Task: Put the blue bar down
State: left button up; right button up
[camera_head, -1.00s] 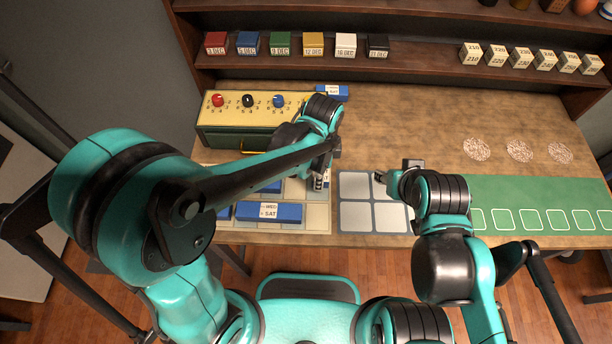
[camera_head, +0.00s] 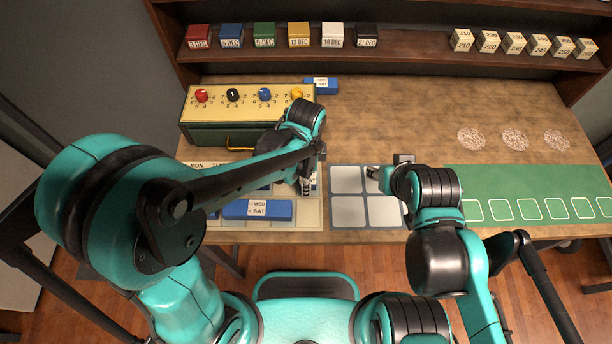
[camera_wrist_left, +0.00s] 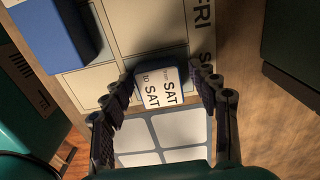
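A short blue bar with a white label reading "from SAT to SAT" (camera_wrist_left: 158,74) lies at the right edge of the calendar board (camera_wrist_left: 110,20), between the fingertips of my left gripper (camera_wrist_left: 162,80). Narrow gaps show beside the bar, so the fingers look open around it. In the head view my left gripper (camera_head: 306,184) is low over the board's right side and its arm hides much of the board. A longer blue bar marked WED to SAT (camera_head: 257,210) lies on the board's lower row. My right gripper (camera_head: 372,173) is over the grey tile mat; its fingers are too small to read.
A yellow-topped green box with several knobs (camera_head: 246,112) stands behind the board. Another blue bar (camera_head: 322,86) lies beyond it. The grey tile mat (camera_head: 347,213) and green mat (camera_head: 535,180) lie to the right. Date blocks (camera_head: 299,36) stand on the shelf. The back-centre tabletop is clear.

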pick_arm(q)
jog(key=shift+r, duration=0.1)
jog(key=shift+r+p, duration=0.3)
notch_tip(320, 180, up, 12)
jog(key=p, duration=0.4)
jog(key=s+a+r+n+t, duration=0.2)
jog(key=a+n+t, duration=0.1)
jog(key=a+n, duration=0.6)
jog(key=s+a+r+n+t, duration=0.2)
jog(key=s+a+n+t, duration=0.1)
jog(key=a+n, duration=0.6)
jog(key=shift+t, duration=0.6)
jog(key=shift+s+d, duration=0.1)
jog(key=shift+f+b, duration=0.85)
jog(key=shift+b, duration=0.05)
